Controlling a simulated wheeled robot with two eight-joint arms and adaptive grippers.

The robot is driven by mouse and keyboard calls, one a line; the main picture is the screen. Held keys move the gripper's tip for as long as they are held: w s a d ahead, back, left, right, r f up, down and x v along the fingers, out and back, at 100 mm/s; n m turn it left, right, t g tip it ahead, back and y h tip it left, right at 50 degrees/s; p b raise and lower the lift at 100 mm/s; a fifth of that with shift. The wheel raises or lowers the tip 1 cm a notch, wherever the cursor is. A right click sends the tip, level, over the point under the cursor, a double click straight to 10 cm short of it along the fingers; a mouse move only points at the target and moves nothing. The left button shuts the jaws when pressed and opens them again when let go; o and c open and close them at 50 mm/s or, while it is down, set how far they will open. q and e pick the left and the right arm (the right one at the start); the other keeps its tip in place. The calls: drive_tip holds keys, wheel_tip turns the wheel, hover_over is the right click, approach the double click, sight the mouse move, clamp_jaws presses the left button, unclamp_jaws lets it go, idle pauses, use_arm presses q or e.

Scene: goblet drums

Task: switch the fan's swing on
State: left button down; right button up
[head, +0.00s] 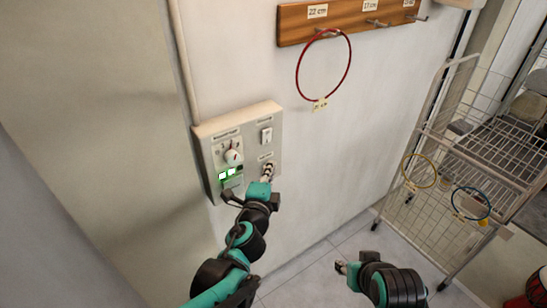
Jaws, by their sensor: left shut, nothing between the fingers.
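A pale control panel (252,120) is fixed to the wall. It carries a round dial (232,156) at left, small green-lit displays (227,174) below the dial, and a white rocker switch (266,135) at upper right. The labels are too small to read. My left gripper (267,170) is shut and empty at the panel's lower right, under a small label. It hides whatever control is there, and I cannot tell if it touches it. My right gripper (341,267) is low, away from the panel, above the floor; its fingers are too small to judge. No fan is visible.
A wooden peg board (350,20) on the wall holds a red ring (325,65). A wire rack (440,150) at right carries a yellow ring (419,170) and a blue ring (471,203). A red drum (538,287) shows at the lower right corner. The wall around the panel is clear.

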use_arm(q)
drive_tip(key=s, duration=0.3)
drive_tip(key=s+p, duration=0.1)
drive_tip(key=s, duration=0.1)
drive_tip(key=shift+s+a+f, duration=0.15)
drive_tip(key=shift+s+a, duration=0.05)
drive_tip(key=shift+a, duration=0.05)
drive_tip(key=s+a+f+n+g+y, duration=0.2)
drive_tip(key=s+a+n+g, duration=0.1)
drive_tip(key=a+n, duration=0.35)
drive_tip(key=s+a+f+n+g+y, duration=0.2)
drive_tip(key=s+a+n+y, duration=0.1)
drive_tip(key=a+n, duration=0.4)
drive_tip(key=s+f+n+g+h, duration=0.2)
drive_tip(key=s+f+n+g, duration=0.2)
drive_tip(key=s, duration=0.7)
drive_tip(key=shift+s+a+f+n+g, duration=0.2)
drive_tip(key=shift+a+f+n+g, duration=0.2)
drive_tip(key=shift+n, duration=0.25)
